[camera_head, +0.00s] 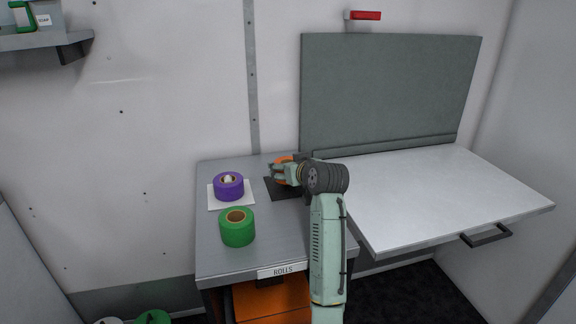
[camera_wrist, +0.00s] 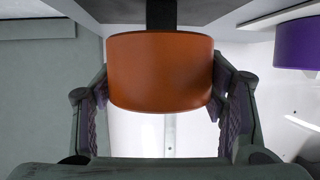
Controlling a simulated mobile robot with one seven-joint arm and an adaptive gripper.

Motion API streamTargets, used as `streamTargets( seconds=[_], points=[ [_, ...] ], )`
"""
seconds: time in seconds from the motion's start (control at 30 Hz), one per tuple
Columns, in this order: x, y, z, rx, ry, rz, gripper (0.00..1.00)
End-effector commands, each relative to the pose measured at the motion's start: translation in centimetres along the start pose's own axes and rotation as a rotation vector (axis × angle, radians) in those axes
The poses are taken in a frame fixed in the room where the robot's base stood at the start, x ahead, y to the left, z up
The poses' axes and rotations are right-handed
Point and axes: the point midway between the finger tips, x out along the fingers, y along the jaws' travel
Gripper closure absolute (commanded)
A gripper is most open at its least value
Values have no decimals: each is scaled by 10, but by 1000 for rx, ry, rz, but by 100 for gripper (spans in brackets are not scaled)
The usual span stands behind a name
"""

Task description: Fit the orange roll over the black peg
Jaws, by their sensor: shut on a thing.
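The orange roll (camera_wrist: 160,72) fills the middle of the wrist view, with a finger against each side of it. In the head view only a small part of the orange roll (camera_head: 283,158) shows behind my gripper (camera_head: 284,172). My gripper is shut on it above the black square (camera_head: 285,192) at the back right of the grey cabinet top. The black peg is hidden by my gripper and the roll. A dark strip (camera_wrist: 161,14) shows beyond the roll in the wrist view. I cannot tell whether the roll is around the peg or above it.
A purple roll (camera_head: 228,187) sits around a pale peg on a white square (camera_head: 216,205), left of my gripper. A green roll (camera_head: 237,228) stands in front on the cabinet top (camera_head: 276,241). A white fold-down table (camera_head: 440,197) adjoins on the right. The wall is close behind.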

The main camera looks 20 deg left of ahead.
Motion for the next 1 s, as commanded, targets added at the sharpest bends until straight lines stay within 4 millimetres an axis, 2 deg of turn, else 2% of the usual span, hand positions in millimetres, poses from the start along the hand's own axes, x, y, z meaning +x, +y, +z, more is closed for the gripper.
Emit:
streamTargets(
  seconds=[0.03,0.17,1.0],
  points=[
    [3,0,7,0,1,0,65],
    [5,0,12,0,1,0,65],
    [2,0,12,0,1,0,65]
  ],
)
